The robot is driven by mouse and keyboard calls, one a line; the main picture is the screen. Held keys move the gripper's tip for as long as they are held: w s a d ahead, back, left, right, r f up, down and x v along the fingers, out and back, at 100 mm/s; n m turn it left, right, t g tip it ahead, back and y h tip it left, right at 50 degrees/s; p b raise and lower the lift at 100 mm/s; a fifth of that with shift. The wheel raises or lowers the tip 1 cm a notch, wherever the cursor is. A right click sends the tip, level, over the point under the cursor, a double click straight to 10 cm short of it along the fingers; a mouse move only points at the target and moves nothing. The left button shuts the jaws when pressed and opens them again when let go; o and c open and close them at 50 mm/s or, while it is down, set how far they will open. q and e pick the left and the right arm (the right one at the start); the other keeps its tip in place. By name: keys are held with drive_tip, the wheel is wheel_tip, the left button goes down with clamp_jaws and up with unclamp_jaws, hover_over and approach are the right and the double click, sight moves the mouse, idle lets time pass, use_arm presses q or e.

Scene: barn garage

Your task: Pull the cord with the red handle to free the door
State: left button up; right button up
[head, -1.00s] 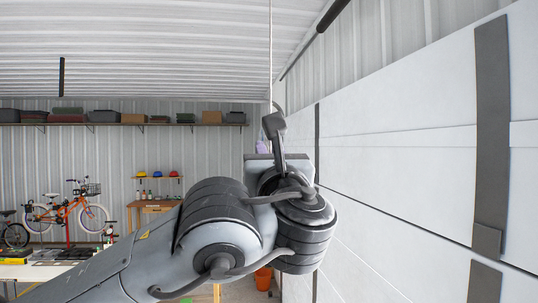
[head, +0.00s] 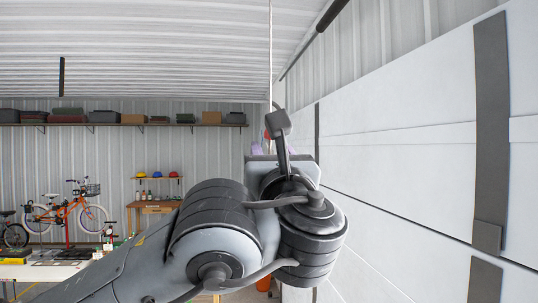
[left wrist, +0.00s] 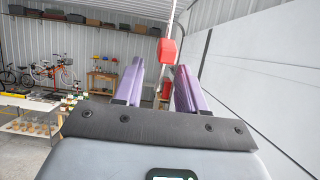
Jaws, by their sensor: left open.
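The red handle (left wrist: 168,51) hangs at the end of the thin cord (left wrist: 173,18). In the left wrist view it shows just beyond and slightly above the gap between the purple fingers. My left gripper (left wrist: 160,66) is open, with one finger on each side of the gap and nothing between them that I can make out. In the head view the cord (head: 270,65) drops from the ceiling. A sliver of red handle (head: 267,134) shows there, with most of it and of my left gripper (head: 257,149) hidden behind my arm. My right gripper is not in view.
The large white door (head: 410,160) fills the right side, close to my arm. A dark rail (head: 331,15) runs above it. A wall shelf with boxes (head: 100,124), a workbench (head: 152,205) and an orange bike (head: 65,211) stand far back. The air left of the cord looks clear.

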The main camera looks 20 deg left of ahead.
use_arm(q)
drive_tip(key=b+v, duration=0.3)
drive_tip(key=v, duration=0.5)
drive_tip(key=shift+s, duration=0.25)
drive_tip(key=shift+d+f, duration=0.1)
drive_tip(key=shift+f, duration=0.05)
